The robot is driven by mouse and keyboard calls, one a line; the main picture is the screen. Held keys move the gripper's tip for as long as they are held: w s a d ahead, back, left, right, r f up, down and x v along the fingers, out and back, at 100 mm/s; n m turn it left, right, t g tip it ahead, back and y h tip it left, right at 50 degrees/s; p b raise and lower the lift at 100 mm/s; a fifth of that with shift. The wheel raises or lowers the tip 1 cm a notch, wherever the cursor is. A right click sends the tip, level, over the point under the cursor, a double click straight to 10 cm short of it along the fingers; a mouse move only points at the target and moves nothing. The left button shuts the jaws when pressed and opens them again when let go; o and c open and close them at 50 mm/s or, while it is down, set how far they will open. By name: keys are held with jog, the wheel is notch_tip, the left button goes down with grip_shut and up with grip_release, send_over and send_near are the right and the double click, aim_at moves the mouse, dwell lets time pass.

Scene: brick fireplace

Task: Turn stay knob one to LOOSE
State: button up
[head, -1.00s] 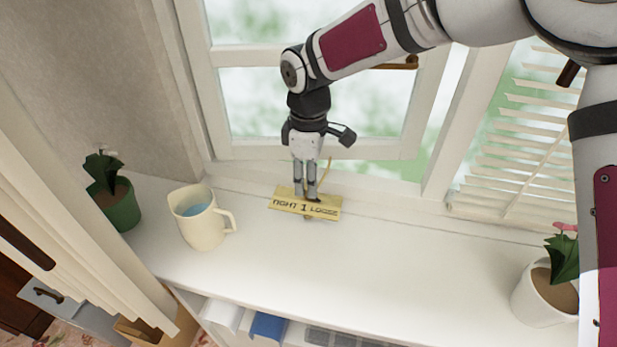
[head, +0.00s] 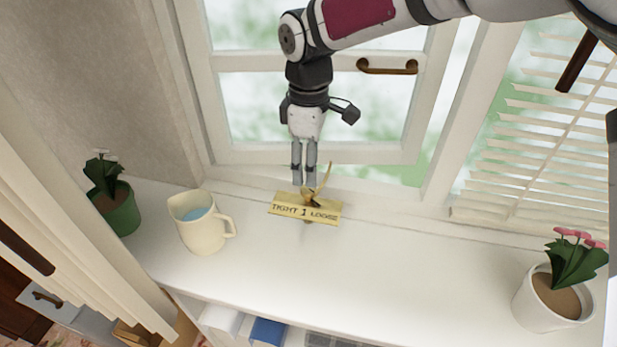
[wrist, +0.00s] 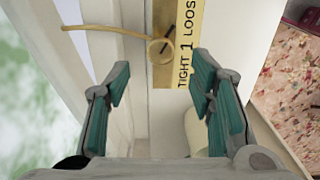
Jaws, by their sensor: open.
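The yellow plate (head: 290,211) reads TIGHT 1 LOOSE and lies on the white sill below the window. Its round brass knob (wrist: 153,51) shows in the wrist view, with a dark mark slanting toward the LOOSE side; its exact setting is hard to tell. A thin curved brass piece (wrist: 100,28) runs from the knob toward the window. My gripper (head: 304,184) hangs just above the knob, pointing down, its fingers apart and empty. In the wrist view the knob lies ahead, between the lines of the two fingers, with a gap visible.
A cream jug (head: 201,232) with blue liquid and a green potted plant (head: 122,214) stand left on the sill. A white flowerpot (head: 530,300) stands right. The window frame (head: 300,156) is close behind my gripper. The sill in front is clear.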

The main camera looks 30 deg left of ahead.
notch_tip(320, 180, up, 6)
jog(key=shift+r, duration=0.2)
dwell(0.5)
jog(key=s+d+r+m+t+p, duration=0.15)
jog(key=d+r+m, duration=0.4)
jog(key=d, duration=0.75)
jog(key=s+d+r+m+t+p, duration=0.15)
jog(key=s+d+r+m, duration=0.35)
jog(key=d, duration=0.8)
jog(key=s+d+m+t+p, duration=0.1)
jog(key=s+d+m+p, duration=0.1)
jog(key=s+d+m, duration=0.8)
jog(key=s+d, duration=0.4)
jog(key=d, duration=0.2)
jog(key=shift+s+p, duration=0.3)
jog(key=shift+p, duration=0.05)
jog(key=shift+r, duration=0.1)
